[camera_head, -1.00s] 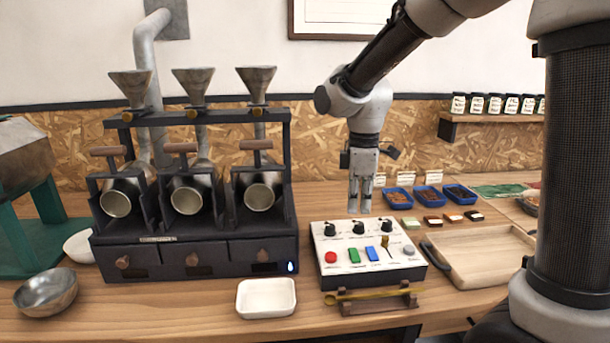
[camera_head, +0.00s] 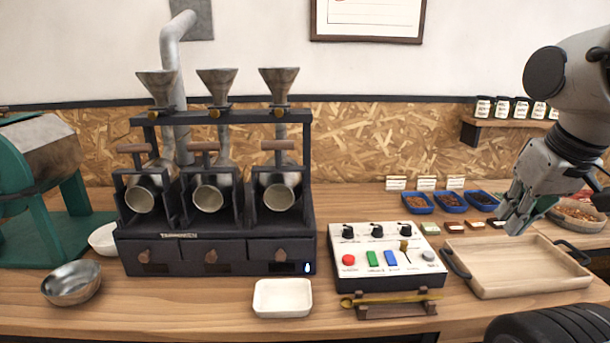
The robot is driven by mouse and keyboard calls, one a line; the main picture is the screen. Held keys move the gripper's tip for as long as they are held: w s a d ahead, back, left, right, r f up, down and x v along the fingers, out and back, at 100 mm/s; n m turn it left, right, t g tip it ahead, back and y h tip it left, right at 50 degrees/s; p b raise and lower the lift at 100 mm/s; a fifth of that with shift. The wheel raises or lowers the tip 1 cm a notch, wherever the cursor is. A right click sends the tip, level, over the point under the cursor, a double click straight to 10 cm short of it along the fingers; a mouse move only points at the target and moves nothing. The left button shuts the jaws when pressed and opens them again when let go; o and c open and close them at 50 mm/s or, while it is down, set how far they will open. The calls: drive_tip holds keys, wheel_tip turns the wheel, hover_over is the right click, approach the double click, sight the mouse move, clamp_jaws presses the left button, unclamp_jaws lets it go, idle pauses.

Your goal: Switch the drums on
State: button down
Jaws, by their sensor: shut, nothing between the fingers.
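The roaster (camera_head: 220,250) stands left of centre, with three metal drums (camera_head: 209,198) lying in its dark frame under three funnels. A control box (camera_head: 385,283) with a white top sits right of it. On the box are three black knobs (camera_head: 377,230), a red button (camera_head: 348,260), a green switch (camera_head: 372,258), a blue switch (camera_head: 391,257), a brass lever (camera_head: 404,247) and a grey button (camera_head: 429,255).
The wooden tray (camera_head: 520,288) lies right of the box. A white dish (camera_head: 283,297), a metal bowl (camera_head: 72,283) and a brass scoop on a stand (camera_head: 396,308) are along the front. Blue bean trays (camera_head: 418,208) and small sample blocks stand behind. The space above the box is clear.

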drive_tip(key=w+a+f+n+g, duration=0.2)
drive_tip(key=w+a+f+g, duration=0.1)
drive_tip(key=w+a+f, duration=0.15)
drive_tip(key=n, duration=1.6)
hover_over(365, 257)
drive_tip(key=s, duration=0.3)
wheel_tip(365, 257, down, 4)
drive_tip(key=f, duration=0.4)
drive_tip(key=w+f, duration=0.1)
drive_tip(key=f, duration=0.4)
drive_tip(key=w+f, duration=0.1)
drive_tip(key=f, duration=0.3)
drive_tip(key=shift+w+f, duration=0.2)
drive_tip(key=shift+f, duration=0.05)
